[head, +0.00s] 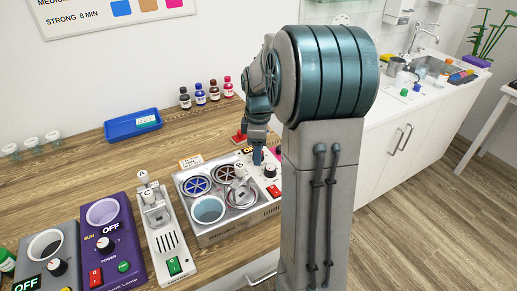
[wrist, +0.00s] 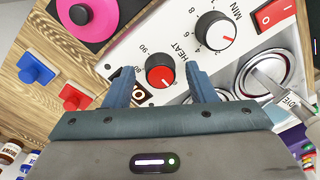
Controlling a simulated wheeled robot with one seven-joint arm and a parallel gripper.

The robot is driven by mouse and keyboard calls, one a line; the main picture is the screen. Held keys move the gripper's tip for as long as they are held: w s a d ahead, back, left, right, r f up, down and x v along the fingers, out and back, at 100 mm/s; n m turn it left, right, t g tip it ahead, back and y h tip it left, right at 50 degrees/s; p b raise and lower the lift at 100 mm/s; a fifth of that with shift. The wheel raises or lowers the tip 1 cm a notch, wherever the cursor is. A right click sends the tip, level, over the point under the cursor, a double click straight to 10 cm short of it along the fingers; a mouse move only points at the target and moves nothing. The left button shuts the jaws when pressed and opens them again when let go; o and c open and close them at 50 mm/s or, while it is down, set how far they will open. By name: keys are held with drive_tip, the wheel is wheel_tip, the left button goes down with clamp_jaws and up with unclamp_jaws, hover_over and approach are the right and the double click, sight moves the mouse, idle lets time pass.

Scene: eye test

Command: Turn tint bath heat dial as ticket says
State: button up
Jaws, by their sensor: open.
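The tint bath (head: 238,228) is a grey box on the wooden bench, with several round wells. Its heat dial (wrist: 160,71), a black knob with a red face, sits beside the printed word HEAT. The numbers 80 and 90 show near it; its exact setting is too small to read. My gripper (wrist: 160,73) is open, one finger on each side of the heat dial in the wrist view; contact cannot be told. In the head view my gripper (head: 257,156) is over the panel and hides the dial. An orange-edged card (head: 191,161), perhaps the ticket, stands behind the bath, its text unreadable.
A second dial marked MIN (wrist: 214,30) and a red switch (wrist: 275,14) share the panel. A blue tray (head: 119,126) lies behind.

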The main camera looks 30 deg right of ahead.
drive_tip(key=c, duration=1)
